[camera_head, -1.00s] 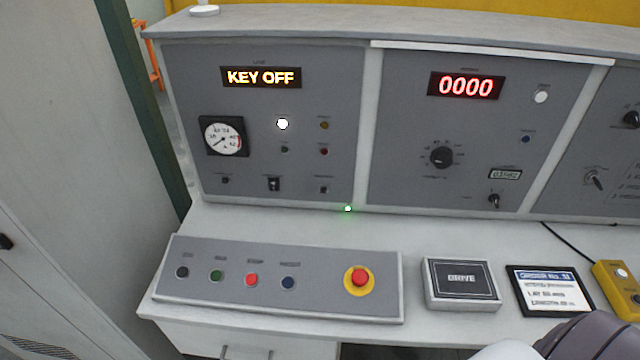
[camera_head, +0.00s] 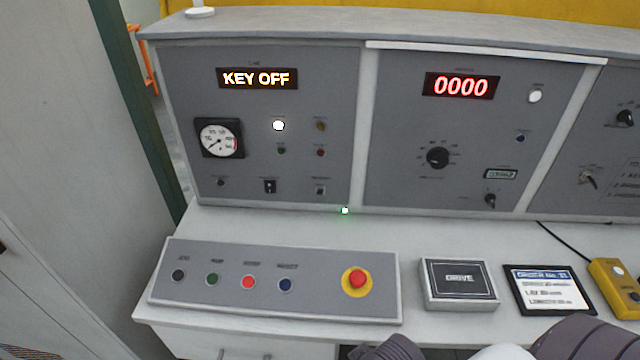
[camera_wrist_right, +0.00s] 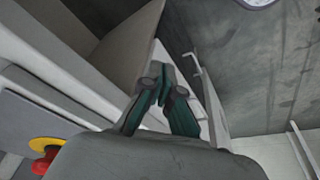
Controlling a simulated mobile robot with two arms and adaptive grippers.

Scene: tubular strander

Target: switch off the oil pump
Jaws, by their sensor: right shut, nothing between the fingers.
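The left upright panel (camera_head: 330,185) carries a dial gauge (camera_head: 220,139), a lit white lamp (camera_head: 278,125) and several small dark lamps or buttons. Below the gauge is a small black switch (camera_head: 270,186), with another small switch (camera_head: 320,190) to its right. Their labels are too small to read, so I cannot tell which control is the oil pump's. The panel display (camera_head: 257,78) reads KEY OFF. My right gripper (camera_wrist_right: 164,82) is shut and empty in the right wrist view, away from the upright panel. My left gripper is out of view.
A sloped button box (camera_head: 325,290) with a red mushroom button (camera_head: 357,279) lies on the desk. To its right are a DRIVE box (camera_head: 459,284), a framed card (camera_head: 548,290) and a yellow pendant (camera_head: 615,288). The desk strip before the upright panels is mostly clear.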

